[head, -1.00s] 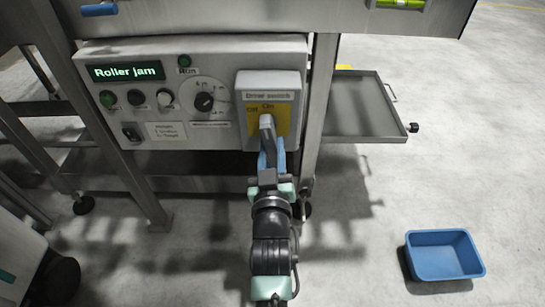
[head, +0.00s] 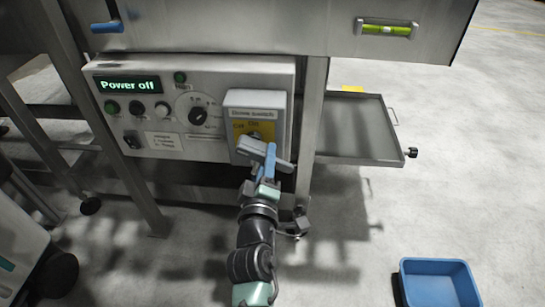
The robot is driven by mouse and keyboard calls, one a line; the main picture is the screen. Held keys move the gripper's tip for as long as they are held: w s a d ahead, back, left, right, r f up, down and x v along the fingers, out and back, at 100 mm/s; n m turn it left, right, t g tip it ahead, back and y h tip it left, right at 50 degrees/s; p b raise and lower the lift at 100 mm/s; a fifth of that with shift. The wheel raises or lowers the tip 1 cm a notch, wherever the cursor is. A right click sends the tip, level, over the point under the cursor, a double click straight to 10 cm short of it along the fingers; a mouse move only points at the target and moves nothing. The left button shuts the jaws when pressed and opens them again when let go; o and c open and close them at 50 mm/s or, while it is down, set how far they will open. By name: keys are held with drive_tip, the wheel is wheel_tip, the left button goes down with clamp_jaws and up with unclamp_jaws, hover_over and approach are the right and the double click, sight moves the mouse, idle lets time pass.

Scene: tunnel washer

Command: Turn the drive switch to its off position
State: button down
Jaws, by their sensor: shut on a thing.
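The drive switch (head: 257,105) is a grey box with a yellow plate marked Off and On, at the right end of the control panel. My gripper (head: 262,153) is in front of the yellow plate, shut on the switch's grey handle (head: 250,147) and tilted to the left. The handle's far part shows, while the jaws cover the rest. The green display (head: 128,86) on the panel reads "Power off".
The control panel (head: 150,105) also carries several knobs and buttons. A steel leg (head: 310,120) stands just right of the switch, with a metal tray (head: 355,125) beyond it. A blue bin (head: 438,283) sits on the floor at the lower right.

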drive_tip(key=n+p, duration=0.1)
drive_tip(key=r+n+p, duration=0.1)
drive_tip(key=n, duration=0.1)
drive_tip(key=n+p, duration=0.1)
drive_tip(key=shift+d+r+n, duration=0.2)
drive_tip(key=shift+r+n, duration=0.05)
drive_tip(key=shift+n, duration=0.15)
idle(0.4)
drive_tip(key=c, duration=0.6)
unclamp_jaws()
drive_tip(key=shift+c, duration=0.2)
drive_tip(key=shift+s+p, duration=0.1)
drive_tip(key=shift+p, duration=0.2)
drive_tip(key=s, duration=1.2)
drive_tip(key=shift+s, duration=0.4)
